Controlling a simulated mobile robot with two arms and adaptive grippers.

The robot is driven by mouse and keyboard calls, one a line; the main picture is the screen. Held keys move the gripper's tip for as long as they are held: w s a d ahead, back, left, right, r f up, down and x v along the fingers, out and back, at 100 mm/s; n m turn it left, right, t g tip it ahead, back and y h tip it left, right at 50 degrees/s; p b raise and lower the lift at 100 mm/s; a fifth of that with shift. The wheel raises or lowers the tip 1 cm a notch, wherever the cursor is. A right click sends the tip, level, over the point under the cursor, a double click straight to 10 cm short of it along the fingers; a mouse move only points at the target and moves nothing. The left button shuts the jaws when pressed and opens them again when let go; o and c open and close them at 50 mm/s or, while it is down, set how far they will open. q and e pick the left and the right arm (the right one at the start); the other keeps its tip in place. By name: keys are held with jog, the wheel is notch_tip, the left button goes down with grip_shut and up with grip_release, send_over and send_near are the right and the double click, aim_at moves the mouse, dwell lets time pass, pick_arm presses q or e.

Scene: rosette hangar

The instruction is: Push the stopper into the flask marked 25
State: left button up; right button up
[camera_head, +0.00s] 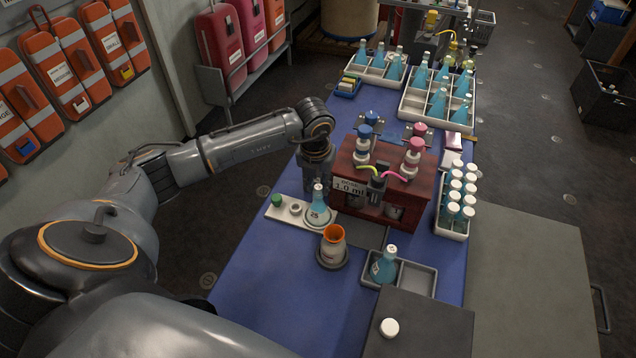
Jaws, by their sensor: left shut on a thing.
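The flask marked 25 (317,214) is a conical flask with blue liquid. It stands upright at the right end of a white tray (272,212) on the blue bench. A small whitish stopper (318,187) shows at the top of its neck. My left gripper (318,186) points down at the neck and is shut on the stopper. The fingertips are small and dark here, and I cannot tell how deep the stopper sits. My right gripper is not in view.
A red-brown dispenser box (352,158) with bottles stands close right of the flask. A white container with an orange top (333,236) is in front. Another stoppered flask (384,266) sits in a grey tray (419,280). The blue bench (280,290) is clear at front left.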

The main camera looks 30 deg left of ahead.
pick_arm(q)
jog(key=o, duration=1.4)
jog(key=shift+o, duration=0.2)
jog(key=shift+r+p, duration=1.85)
jog(key=shift+r, duration=0.9)
jog(key=shift+c, duration=0.6)
grip_shut()
